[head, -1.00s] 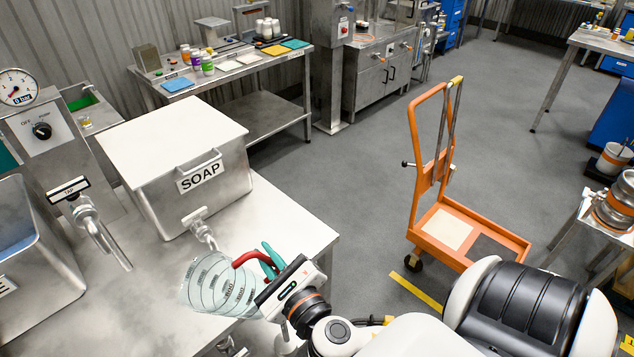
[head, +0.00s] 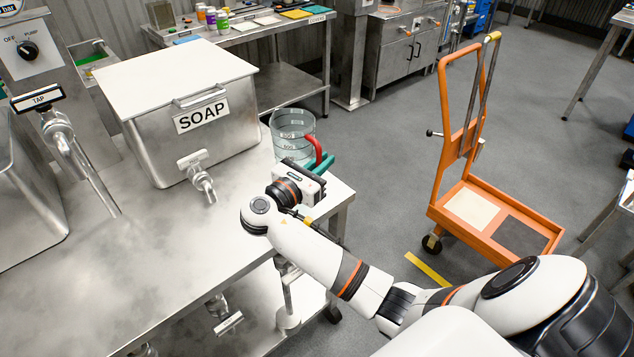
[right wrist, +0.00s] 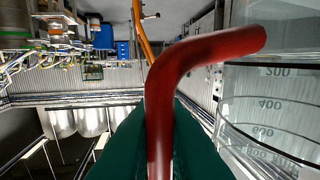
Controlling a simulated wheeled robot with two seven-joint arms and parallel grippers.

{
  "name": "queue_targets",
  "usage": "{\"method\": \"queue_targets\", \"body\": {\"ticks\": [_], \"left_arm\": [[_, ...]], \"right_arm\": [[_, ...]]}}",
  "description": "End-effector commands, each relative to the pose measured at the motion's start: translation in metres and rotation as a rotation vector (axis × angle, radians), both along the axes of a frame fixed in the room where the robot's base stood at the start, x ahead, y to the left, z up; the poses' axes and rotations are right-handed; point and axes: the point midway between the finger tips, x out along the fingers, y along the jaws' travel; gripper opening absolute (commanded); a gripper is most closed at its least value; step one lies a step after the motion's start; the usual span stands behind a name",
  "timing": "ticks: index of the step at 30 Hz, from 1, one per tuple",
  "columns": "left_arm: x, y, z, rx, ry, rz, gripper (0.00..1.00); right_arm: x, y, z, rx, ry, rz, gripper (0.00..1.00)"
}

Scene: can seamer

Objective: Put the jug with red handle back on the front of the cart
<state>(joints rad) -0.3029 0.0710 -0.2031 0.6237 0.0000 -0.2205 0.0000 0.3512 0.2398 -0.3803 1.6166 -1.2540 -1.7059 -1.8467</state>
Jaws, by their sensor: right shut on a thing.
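The clear jug (head: 293,130) with printed measure marks is upright in the head view, by the right end of the steel table, beside the soap tank. Its red handle (head: 317,150) faces my right gripper (head: 318,163), whose teal fingers are shut on it. In the right wrist view the red handle (right wrist: 160,100) runs up between the teal fingers (right wrist: 160,140), and the jug's marked wall (right wrist: 270,105) is at the right. I cannot tell whether the jug's base touches the table. The orange cart (head: 490,215) stands on the floor to the right. My left gripper is not in view.
The soap tank (head: 180,110) with its tap (head: 202,185) stands on the steel table (head: 150,260). A tap pipe (head: 85,165) is at the left. The cart's deck has a pale pad (head: 472,210) and a dark pad (head: 520,236), both bare. Open floor lies between table and cart.

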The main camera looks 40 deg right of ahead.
Motion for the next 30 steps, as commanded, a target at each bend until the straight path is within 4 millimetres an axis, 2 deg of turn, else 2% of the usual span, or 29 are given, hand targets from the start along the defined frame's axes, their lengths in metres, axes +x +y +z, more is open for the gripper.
{"method": "queue_targets", "body": {"ticks": [5, 12, 21, 22, 25, 30], "left_arm": [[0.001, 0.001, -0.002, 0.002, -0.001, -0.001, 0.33], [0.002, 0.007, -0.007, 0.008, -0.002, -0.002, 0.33], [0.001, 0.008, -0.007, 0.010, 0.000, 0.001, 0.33], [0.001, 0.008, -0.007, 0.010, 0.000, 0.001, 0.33], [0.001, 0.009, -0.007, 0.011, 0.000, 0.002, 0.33], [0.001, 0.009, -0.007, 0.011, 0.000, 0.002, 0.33]], "right_arm": [[0.000, 0.000, -0.014, -0.001, 0.001, 0.002, 0.00], [0.000, 0.000, -0.045, -0.002, 0.003, 0.003, 0.00], [0.000, 0.000, -0.047, 0.000, 0.001, 0.003, 0.00], [0.000, 0.000, -0.047, 0.000, 0.001, 0.003, 0.14], [0.000, 0.000, -0.047, 0.000, 0.001, 0.003, 0.30], [0.000, 0.000, -0.047, 0.000, 0.001, 0.003, 0.33]]}}
